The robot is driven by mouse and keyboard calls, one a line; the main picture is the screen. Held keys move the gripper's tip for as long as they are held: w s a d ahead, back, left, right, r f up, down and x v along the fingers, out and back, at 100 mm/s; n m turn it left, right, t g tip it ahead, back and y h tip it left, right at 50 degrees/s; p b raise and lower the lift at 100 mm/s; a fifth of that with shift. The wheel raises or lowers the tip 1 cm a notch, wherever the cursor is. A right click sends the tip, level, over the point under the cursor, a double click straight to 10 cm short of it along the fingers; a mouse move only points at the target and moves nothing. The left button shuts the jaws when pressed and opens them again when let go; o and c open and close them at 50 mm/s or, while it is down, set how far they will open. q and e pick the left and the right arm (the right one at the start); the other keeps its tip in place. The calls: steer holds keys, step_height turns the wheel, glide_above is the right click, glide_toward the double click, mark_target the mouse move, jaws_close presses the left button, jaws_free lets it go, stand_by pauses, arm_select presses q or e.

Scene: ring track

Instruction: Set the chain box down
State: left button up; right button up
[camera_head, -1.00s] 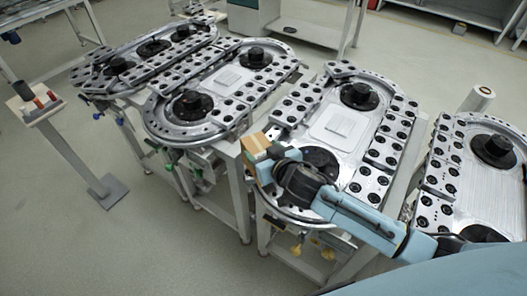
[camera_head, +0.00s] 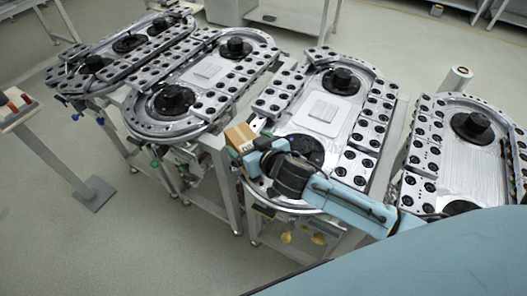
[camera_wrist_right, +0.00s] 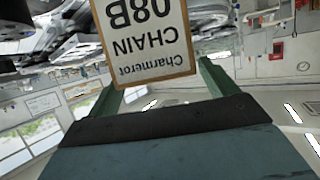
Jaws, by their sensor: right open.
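The chain box (camera_head: 240,137) is a small brown carton at the left front edge of the second ring track from the right (camera_head: 262,197). In the right wrist view the box (camera_wrist_right: 150,38) fills the space between the fingers, its white label reading "Charmerot CHAIN 08B" upside down. My right gripper (camera_head: 250,151) is at the box, with the arm reaching in from the lower right. Its green fingers stand open on either side of the label. What lies under the box is hidden. My left gripper is not in view.
More ring tracks with black hubs stand left (camera_head: 140,125) and right (camera_head: 409,190). Black-holed blocks (camera_head: 378,115) line the tracks. A small stand (camera_head: 18,112) with red items is at the far left. Grey floor (camera_head: 150,240) is clear at front left.

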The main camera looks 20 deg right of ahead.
steer(key=v, duration=1)
steer(key=shift+s+r, duration=0.15)
steer(key=shift+s, duration=0.2)
steer(key=shift+d, duration=0.1)
